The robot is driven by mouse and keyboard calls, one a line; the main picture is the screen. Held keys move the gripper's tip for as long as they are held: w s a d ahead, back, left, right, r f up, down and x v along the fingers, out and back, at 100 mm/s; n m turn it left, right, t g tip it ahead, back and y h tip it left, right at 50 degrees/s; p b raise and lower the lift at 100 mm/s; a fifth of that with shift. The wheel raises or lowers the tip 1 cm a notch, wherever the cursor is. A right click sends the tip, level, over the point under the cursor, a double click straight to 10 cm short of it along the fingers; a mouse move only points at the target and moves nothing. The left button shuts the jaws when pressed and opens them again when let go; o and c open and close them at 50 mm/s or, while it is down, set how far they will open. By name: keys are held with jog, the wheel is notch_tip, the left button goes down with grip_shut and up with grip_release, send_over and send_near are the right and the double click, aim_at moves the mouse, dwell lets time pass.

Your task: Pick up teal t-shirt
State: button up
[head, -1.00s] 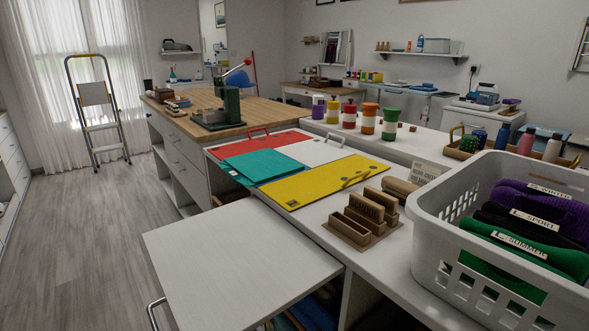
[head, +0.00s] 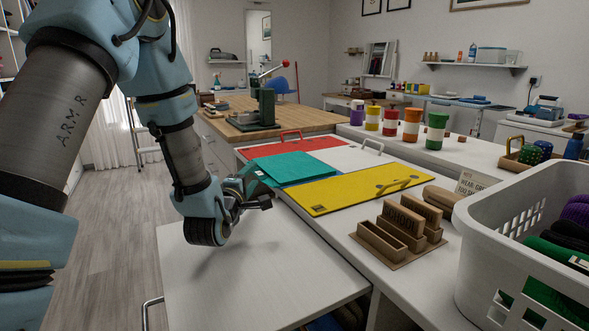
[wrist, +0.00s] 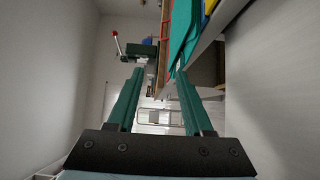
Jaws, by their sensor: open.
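The teal t-shirt (head: 297,167) lies folded flat on the white counter, between a red folder-like board (head: 290,148) and a yellow one (head: 355,190). In the wrist view, a teal strip of it (wrist: 183,32) shows beyond the right finger. My gripper (head: 262,190) is open and empty, just left of the t-shirt's near-left edge, above the white pull-out surface (head: 250,280). In the wrist view, its two green fingers (wrist: 158,75) stand apart with nothing between them. I cannot tell the exact gap between fingers and cloth.
A white basket (head: 480,260) of folded clothes stands at the right front. A wooden holder (head: 400,225) sits on the counter, with several coloured jars (head: 411,125) behind. A green press (head: 262,105) stands on the wooden table. The pull-out surface is clear.

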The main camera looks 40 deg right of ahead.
aim_at(260, 178)
notch_tip(260, 178, down, 3)
jog(key=shift+f, duration=0.15)
jog(key=shift+x, duration=0.8)
jog(key=p+x, duration=0.1)
jog(key=x, duration=0.4)
jog(key=shift+w+d+f+p, duration=0.1)
jog(key=shift+w+d+p, duration=0.1)
jog(key=shift+w+p, duration=0.2)
jog(key=shift+c, duration=0.3)
grip_shut()
